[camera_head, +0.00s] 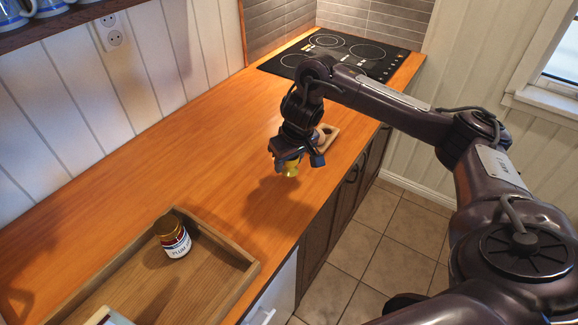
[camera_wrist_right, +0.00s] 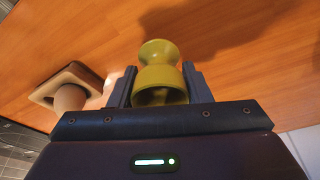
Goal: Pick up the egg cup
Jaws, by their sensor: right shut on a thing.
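The egg cup (camera_head: 291,168) is yellow-green and waisted. It is between the fingers of my right gripper (camera_head: 297,160), above the wooden counter. In the right wrist view the egg cup (camera_wrist_right: 159,72) sits between the two dark fingers of the right gripper (camera_wrist_right: 159,88), which are shut on it. Its shadow falls on the counter, apart from it. My left gripper is not in view.
A wooden tray (camera_head: 244,262) with a jar (camera_head: 173,236) stands at the front left of the counter (camera_head: 130,165). A small wooden holder (camera_head: 331,133) with a rounded thing in it lies behind the right gripper. A black hob (camera_head: 385,68) is at the far end. The middle of the counter is clear.

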